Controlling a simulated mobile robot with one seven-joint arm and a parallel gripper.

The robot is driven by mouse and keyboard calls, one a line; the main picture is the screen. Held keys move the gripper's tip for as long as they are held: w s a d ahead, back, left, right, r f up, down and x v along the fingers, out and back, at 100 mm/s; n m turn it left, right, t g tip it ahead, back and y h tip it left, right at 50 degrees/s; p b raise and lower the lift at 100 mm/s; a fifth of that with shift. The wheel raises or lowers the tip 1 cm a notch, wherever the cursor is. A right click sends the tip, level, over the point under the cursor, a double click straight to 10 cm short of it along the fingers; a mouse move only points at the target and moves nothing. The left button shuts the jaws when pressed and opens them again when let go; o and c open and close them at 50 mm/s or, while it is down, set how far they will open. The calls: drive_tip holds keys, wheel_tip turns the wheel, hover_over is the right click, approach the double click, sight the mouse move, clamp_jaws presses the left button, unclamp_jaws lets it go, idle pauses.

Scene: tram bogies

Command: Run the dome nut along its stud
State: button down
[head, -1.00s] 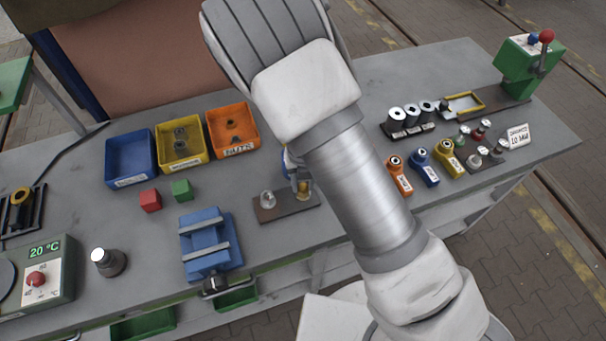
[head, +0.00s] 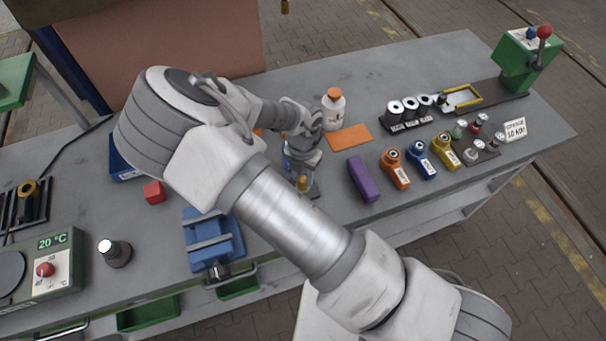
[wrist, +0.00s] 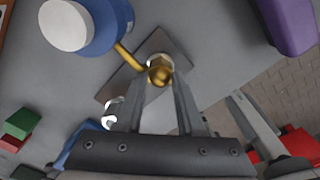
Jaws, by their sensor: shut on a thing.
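The brass dome nut (wrist: 160,72) sits on its stud at one end of a brown-grey plate (wrist: 177,46) in the wrist view. My gripper (wrist: 161,77) is shut on it, one finger on each side. In the head view my gripper (head: 301,176) points down at the brass nut (head: 302,184) on the bench. The fingers and nut hide the stud, so I cannot tell how far along the nut is. A silver dome nut (wrist: 110,110) shows at the plate's other end, partly behind the left finger.
A blue oil can (wrist: 103,28) with a brass spout stands close beside the plate. A purple block (head: 363,179), an orange mat (head: 349,138) and a white bottle (head: 334,110) are to the right. A blue vise (head: 212,240) is left, at the front edge.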

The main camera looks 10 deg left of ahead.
drive_tip(key=shift+a+r, duration=0.1)
drive_tip(key=shift+a, duration=0.05)
idle(0.4)
drive_tip(key=c, duration=0.8)
unclamp_jaws()
drive_tip(key=shift+c, duration=0.2)
drive_tip(key=o, duration=0.3)
wheel_tip(320, 180, up, 17)
drive_tip(key=shift+r, duration=0.2)
